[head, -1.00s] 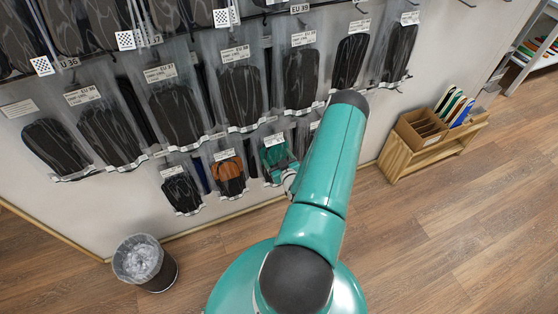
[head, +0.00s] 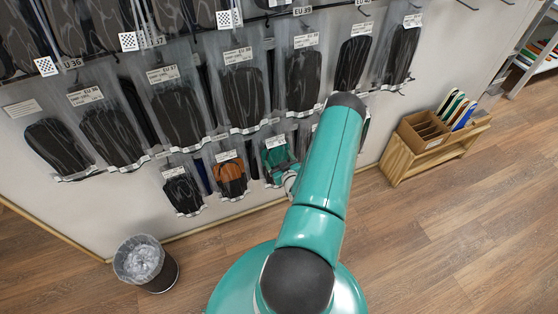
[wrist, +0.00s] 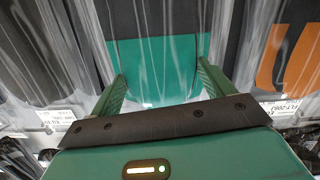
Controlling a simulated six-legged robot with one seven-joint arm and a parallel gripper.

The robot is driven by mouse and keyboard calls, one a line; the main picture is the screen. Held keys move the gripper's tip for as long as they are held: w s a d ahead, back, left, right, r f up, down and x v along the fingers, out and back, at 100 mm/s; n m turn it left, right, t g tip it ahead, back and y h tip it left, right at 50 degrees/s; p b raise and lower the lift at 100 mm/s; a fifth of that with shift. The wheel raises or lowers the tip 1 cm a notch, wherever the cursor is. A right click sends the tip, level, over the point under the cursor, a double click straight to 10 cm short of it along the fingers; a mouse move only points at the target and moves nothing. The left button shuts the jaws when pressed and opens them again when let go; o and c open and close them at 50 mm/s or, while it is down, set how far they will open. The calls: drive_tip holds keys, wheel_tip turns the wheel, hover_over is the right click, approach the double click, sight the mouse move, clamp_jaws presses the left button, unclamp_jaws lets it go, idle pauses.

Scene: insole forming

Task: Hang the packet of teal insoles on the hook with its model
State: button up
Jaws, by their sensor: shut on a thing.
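The packet of teal insoles (head: 277,154) is a clear pouch with a white label, in the lower row of the wall display in the head view. My gripper (head: 289,178) is at its lower part, partly hidden by my arm. In the wrist view, the teal and dark packet (wrist: 160,65) lies between the two green fingers of my gripper (wrist: 163,90), which are shut on it. The hook that bears it or faces it is hidden, so I cannot tell whether the packet hangs.
A packet of orange insoles (head: 230,172) and a packet of black insoles (head: 183,190) hang to the left. Dark insole packets (head: 243,92) fill the row above. A bin (head: 145,263) stands on the floor; a wooden bench (head: 432,152) with a box stands at the right.

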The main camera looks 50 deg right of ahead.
drive_tip(key=o, duration=1.2)
drive_tip(key=shift+o, duration=0.2)
drive_tip(key=shift+s, duration=0.1)
drive_tip(key=v, duration=1.3)
drive_tip(key=shift+s+a, duration=0.2)
drive_tip(key=shift+s, duration=0.1)
